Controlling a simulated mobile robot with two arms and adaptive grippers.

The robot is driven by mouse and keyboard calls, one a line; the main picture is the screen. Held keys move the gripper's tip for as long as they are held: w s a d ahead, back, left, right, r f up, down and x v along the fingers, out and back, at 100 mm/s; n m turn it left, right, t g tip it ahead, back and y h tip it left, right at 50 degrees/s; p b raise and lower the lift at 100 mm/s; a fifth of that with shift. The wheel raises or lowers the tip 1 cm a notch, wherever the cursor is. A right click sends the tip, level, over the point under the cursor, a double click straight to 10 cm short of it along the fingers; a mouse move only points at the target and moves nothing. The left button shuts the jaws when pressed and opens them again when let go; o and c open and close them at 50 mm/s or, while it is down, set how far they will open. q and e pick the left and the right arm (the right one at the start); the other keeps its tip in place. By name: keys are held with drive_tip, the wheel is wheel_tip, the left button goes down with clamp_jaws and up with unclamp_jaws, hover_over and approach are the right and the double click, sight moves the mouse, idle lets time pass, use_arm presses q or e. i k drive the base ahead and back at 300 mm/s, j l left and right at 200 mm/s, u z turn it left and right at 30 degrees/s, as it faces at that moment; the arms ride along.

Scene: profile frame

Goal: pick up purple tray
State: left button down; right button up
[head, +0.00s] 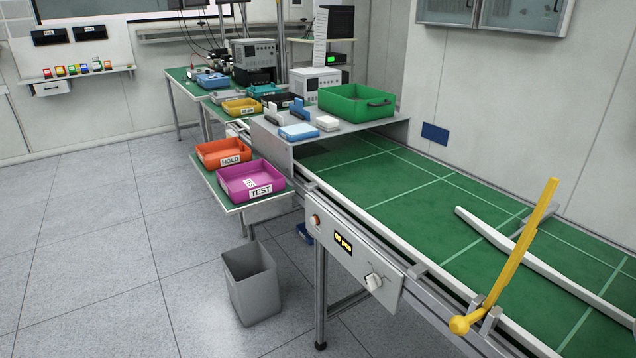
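The purple tray (239,187) is an open, shallow box with a white label reading TEST on its front wall. It sits on a small green-topped side shelf (235,206) left of the conveyor. Neither of my grippers shows in the head view.
A green conveyor (390,185) with a yellow lever (515,245) runs along the right. A grey bin (252,290) stands on the floor below the shelf. A green crate (350,104) sits on the conveyor's cover. The tiled floor at left is clear.

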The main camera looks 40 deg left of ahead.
sight(245, 182)
drive_tip(key=j+z, duration=0.2)
drive_tip(key=z, duration=0.25)
drive_tip(key=j+z, duration=0.25)
drive_tip(key=z, duration=0.2)
drive_tip(key=j+z, duration=0.25)
drive_tip(key=z, duration=0.25)
drive_tip(key=j+z, duration=0.25)
drive_tip(key=z, duration=0.2)
drive_tip(key=k+j, duration=0.2)
drive_tip(key=j, duration=0.2)
drive_tip(key=k+j, duration=0.15)
drive_tip(key=j, duration=0.25)
drive_tip(key=k+j, duration=0.2)
drive_tip(key=j, duration=0.2)
drive_tip(key=k+j, duration=0.15)
drive_tip(key=j, duration=0.25)
drive_tip(key=k+j, duration=0.2)
drive_tip(key=j, duration=0.2)
drive_tip(key=k+j, duration=0.15)
drive_tip(key=j, duration=0.25)
drive_tip(key=k+j, duration=0.2)
drive_tip(key=j, duration=0.25)
drive_tip(key=k+j, duration=0.15)
drive_tip(key=j, duration=0.25)
